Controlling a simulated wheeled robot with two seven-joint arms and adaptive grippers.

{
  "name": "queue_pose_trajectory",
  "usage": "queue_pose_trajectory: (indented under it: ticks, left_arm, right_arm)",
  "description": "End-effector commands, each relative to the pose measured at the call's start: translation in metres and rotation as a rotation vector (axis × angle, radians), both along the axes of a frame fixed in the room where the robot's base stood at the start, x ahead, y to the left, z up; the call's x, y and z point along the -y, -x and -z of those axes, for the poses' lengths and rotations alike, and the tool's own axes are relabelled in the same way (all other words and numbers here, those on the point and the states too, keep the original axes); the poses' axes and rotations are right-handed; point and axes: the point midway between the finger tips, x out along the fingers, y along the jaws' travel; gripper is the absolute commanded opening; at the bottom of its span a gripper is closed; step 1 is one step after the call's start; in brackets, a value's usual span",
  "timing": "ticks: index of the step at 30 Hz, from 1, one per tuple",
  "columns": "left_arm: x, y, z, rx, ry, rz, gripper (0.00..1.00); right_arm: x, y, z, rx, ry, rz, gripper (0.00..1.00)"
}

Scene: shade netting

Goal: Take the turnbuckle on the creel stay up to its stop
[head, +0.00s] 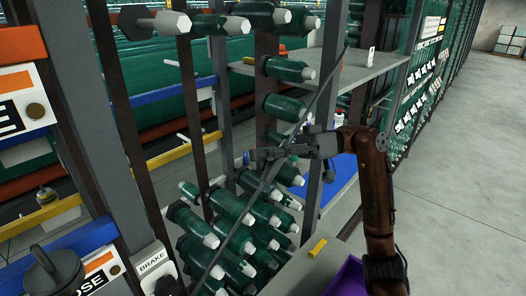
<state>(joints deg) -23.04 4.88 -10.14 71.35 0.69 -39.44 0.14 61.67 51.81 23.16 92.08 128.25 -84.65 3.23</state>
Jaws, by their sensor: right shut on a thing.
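The creel stay (318,98) is a thin dark rod. It runs diagonally across the front of the creel, from upper right to lower left. My right gripper (262,157) reaches in from the right on a brown arm. It is shut on the turnbuckle around the middle of the stay. The fingers and the dark background hide most of the turnbuckle, so its threads and stop cannot be made out. My left gripper is not in view.
Green yarn cones (230,205) with pale tips crowd behind the stay. A grey post (322,120) stands close to my right gripper, with a grey shelf (345,75) beside it. A yellow block (317,247) lies at lower right. The floor (455,180) on the right is clear.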

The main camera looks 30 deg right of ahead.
Motion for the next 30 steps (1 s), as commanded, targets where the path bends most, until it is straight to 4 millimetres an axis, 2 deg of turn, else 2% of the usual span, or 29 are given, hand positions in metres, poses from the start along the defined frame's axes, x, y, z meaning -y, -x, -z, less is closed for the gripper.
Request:
queue_pose_trajectory:
  ticks: [8, 18, 30]
  left_arm:
    - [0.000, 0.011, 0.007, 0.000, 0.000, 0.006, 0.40]
    - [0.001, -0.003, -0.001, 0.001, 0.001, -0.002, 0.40]
    - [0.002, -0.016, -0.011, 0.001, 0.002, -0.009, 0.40]
  right_arm:
    - [0.000, 0.009, -0.005, 0.187, -0.071, -0.151, 0.00]
    - [0.002, 0.018, -0.004, 0.381, -0.137, -0.308, 0.00]
    - [0.005, 0.024, -0.005, 0.489, -0.171, -0.392, 0.00]
